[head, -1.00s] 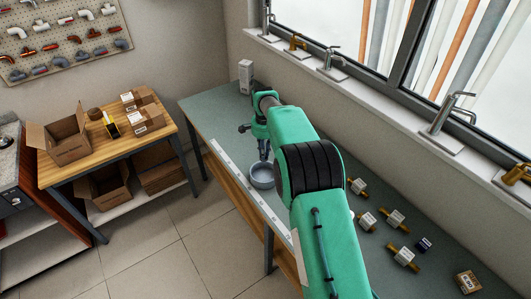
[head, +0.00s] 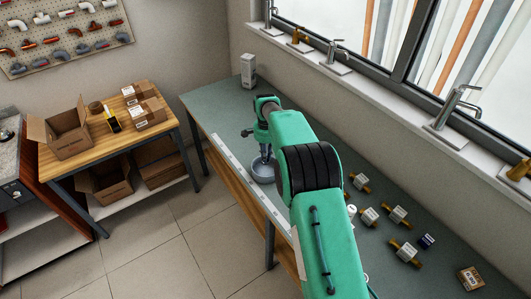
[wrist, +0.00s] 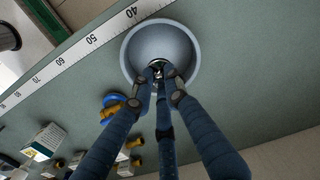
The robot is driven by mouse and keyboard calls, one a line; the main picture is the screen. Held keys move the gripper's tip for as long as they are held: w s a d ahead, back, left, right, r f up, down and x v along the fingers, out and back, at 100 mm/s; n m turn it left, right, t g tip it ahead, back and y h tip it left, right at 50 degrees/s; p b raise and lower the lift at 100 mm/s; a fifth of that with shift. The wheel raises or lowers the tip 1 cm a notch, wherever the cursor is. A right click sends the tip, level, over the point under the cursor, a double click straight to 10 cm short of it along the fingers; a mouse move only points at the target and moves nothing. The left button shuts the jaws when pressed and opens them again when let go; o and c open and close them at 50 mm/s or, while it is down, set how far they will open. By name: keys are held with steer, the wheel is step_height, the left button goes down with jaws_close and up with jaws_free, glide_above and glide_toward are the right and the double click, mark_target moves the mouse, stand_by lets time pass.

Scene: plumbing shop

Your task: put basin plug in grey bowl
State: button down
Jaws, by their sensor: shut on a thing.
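The grey bowl (head: 263,172) stands on the green bench by its front edge. In the wrist view the bowl (wrist: 137,40) is seen from above, with its round inside open to the camera. My gripper (head: 264,155) is over the bowl, with its fingertips inside the rim as seen. In the wrist view my gripper (wrist: 160,76) has its three blue fingers closed together. Between the tips is a small, dark, shiny thing, seemingly the basin plug (wrist: 157,67), mostly hidden by the fingers. I cannot tell whether it touches the bowl's floor.
A white ruler strip (head: 238,172) runs along the bench's front edge. Several brass fittings with white labels (head: 397,216) lie to the right of my arm. A white box (head: 248,70) stands at the far end. Taps (head: 336,58) line the window sill.

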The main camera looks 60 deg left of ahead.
steer(key=shift+f+b, duration=0.4)
steer(key=shift+f, duration=2.1)
steer(key=c, duration=1.6)
jaws_free()
steer(key=shift+c, duration=0.2)
steer(key=shift+r+p, duration=0.6)
steer(key=shift+r, duration=2.85)
